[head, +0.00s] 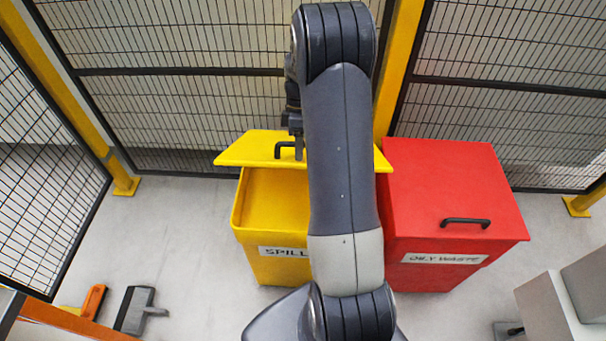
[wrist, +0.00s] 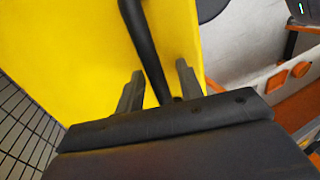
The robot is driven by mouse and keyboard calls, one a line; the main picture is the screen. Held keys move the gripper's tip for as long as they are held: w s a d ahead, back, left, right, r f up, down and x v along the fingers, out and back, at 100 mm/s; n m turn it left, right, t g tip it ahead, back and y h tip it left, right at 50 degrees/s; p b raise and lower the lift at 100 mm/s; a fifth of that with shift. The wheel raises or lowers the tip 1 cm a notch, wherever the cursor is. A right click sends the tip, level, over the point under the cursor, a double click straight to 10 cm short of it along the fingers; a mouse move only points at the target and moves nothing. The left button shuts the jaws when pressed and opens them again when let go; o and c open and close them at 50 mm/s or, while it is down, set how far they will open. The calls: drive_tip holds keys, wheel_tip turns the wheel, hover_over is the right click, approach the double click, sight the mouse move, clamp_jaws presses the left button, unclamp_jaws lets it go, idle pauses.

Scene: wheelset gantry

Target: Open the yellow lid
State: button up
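The yellow lid (head: 245,148) of the yellow spill bin (head: 275,210) is raised at the back, and part of the bin's inside shows below it. A black handle (head: 284,150) sits on the lid, partly hidden by my arm. My gripper (head: 297,148) is at the handle, mostly covered by my arm in the head view. In the wrist view, the two fingers of my gripper (wrist: 158,85) stand apart on either side of the black handle bar (wrist: 145,45), with gaps visible on both sides. The yellow lid (wrist: 75,50) fills the left of that view.
A red oily waste bin (head: 440,200) with its lid shut stands right beside the yellow bin. Mesh fence (head: 180,110) with yellow posts closes off the back. A dark brush (head: 135,308) lies at lower left. Grey boxes (head: 550,310) stand at lower right.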

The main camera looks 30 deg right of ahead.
sight(299, 165)
drive_tip(key=s+f, duration=0.1)
drive_tip(key=a+f+b, duration=0.1)
drive_tip(key=f, duration=0.1)
drive_tip(key=s+f+b, duration=0.1)
drive_tip(key=shift+s+a+f, duration=0.15)
drive_tip(key=shift+s+a, duration=0.15)
drive_tip(key=shift+a, duration=0.05)
drive_tip(key=shift+c, duration=0.3)
